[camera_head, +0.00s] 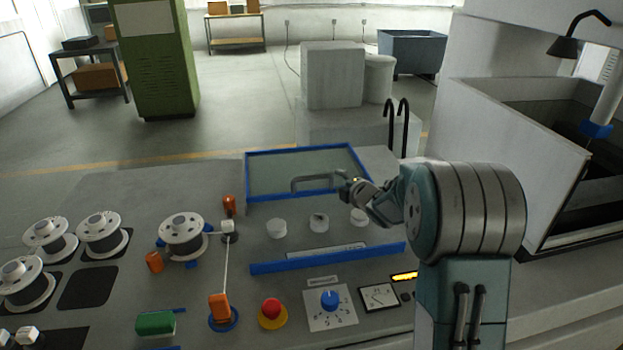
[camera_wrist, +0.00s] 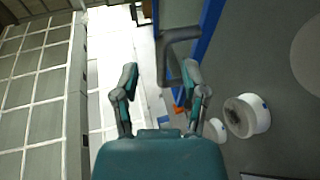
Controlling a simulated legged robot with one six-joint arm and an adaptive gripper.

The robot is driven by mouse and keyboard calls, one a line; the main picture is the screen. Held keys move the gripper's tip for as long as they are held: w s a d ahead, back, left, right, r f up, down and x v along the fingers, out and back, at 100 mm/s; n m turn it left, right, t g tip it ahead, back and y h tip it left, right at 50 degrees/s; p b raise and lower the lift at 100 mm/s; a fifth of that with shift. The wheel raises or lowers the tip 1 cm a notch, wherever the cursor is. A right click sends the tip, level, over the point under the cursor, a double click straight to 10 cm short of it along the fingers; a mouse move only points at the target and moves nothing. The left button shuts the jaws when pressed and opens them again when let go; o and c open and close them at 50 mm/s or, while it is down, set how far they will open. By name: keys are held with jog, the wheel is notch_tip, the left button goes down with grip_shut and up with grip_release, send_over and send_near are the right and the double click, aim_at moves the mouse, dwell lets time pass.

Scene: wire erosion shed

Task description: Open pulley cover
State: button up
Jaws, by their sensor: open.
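The pulley cover (camera_head: 270,180) is a clear panel in a blue frame at the middle of the bench. It has a grey bar handle (camera_head: 315,182). White round pulleys (camera_head: 277,228) show between this frame and a blue strip (camera_head: 320,259) nearer me. My gripper (camera_head: 347,186) is at the right end of the handle in the head view. In the wrist view my gripper (camera_wrist: 160,78) has its two fingers spread apart, and the grey handle (camera_wrist: 175,40) shows between and beyond their tips. I cannot tell whether they touch it.
White wire spools (camera_head: 182,234) stand on the left. A red stop button (camera_head: 271,309), a blue dial (camera_head: 329,299) and a gauge (camera_head: 379,296) sit near the front. A white-walled tank (camera_head: 500,130) stands on the right. A black double hook (camera_head: 397,115) rises behind the cover.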

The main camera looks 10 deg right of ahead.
aim_at(314, 179)
jog(key=s+a+y, duration=0.2)
jog(key=s+a, duration=0.1)
jog(key=s, duration=0.1)
jog(key=shift+n, duration=0.4)
jog(key=x, duration=1.1)
jog(key=shift+d, duration=0.25)
grip_shut()
